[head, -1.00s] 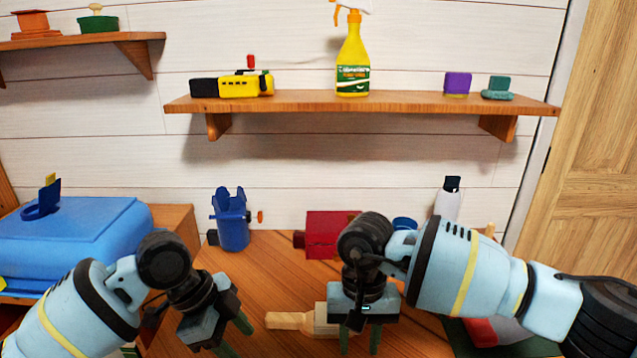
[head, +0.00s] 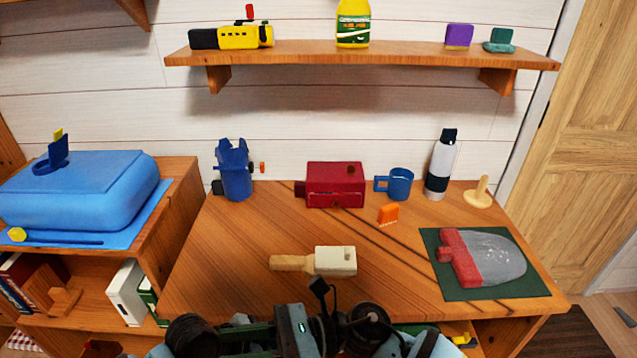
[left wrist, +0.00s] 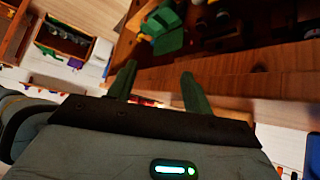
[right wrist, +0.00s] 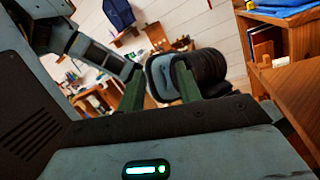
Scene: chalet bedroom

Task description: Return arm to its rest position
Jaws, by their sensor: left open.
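My two arms (head: 300,335) are drawn in and overlap at the bottom edge of the head view, in front of the table. Their fingertips cannot be made out there. In the left wrist view my left gripper (left wrist: 158,70) has its two green fingers apart with nothing between them; furniture and a wooden edge show beyond. In the right wrist view my right gripper (right wrist: 158,68) also has its fingers apart and holds nothing. Part of my other arm shows behind those fingers.
The wooden table (head: 230,240) holds a wooden mallet (head: 318,262), a red box (head: 335,185), a blue mug (head: 398,184), a bottle (head: 440,165) and a green mat (head: 480,290) with a red-and-grey object. A blue case (head: 80,190) stands left. The wall shelf (head: 360,55) is above.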

